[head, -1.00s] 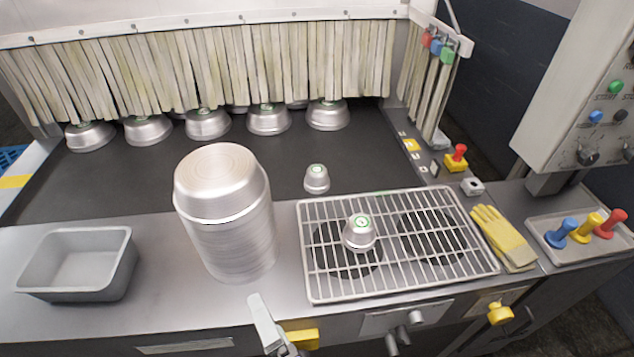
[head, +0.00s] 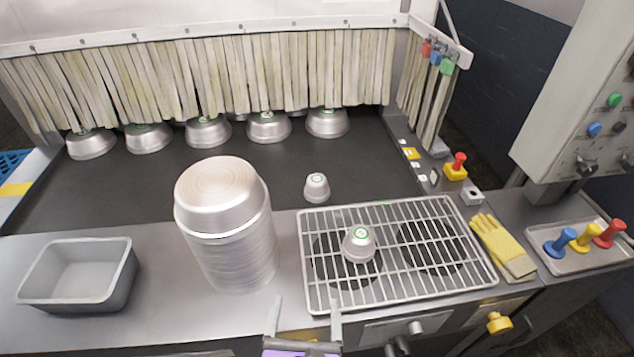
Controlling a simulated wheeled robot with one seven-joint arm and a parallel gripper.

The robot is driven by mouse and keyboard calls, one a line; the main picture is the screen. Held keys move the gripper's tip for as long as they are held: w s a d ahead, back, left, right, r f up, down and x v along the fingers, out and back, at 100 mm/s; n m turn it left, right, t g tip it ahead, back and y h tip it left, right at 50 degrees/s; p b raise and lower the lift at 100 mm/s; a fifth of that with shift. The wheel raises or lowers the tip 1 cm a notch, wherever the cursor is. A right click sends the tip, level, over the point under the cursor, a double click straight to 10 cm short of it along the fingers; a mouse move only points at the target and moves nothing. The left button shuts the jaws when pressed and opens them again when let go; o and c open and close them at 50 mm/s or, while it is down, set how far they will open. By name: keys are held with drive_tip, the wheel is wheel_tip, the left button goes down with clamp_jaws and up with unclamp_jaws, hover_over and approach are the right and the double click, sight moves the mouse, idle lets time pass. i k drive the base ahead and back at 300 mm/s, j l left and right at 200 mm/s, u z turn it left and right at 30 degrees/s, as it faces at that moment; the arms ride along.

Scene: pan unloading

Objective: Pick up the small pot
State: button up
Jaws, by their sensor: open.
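A small silver pot (head: 358,245) with a green-ringed mark on top sits upside down on the left half of the wire rack (head: 412,289).
A tall stack of large pans (head: 226,225) stands left of the rack. A grey bin (head: 79,274) is at far left. Yellow gloves (head: 503,247) and a tray (head: 572,262) with coloured pegs lie at right. Larger pots (head: 268,127) line the strip curtain. The counter between bin and stack is clear.

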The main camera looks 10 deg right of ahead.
sight(316, 189)
drive_tip(key=i+l, duration=0.15)
drive_tip(key=i, duration=0.3)
drive_tip(key=i+l, duration=0.1)
drive_tip(key=i, duration=0.4)
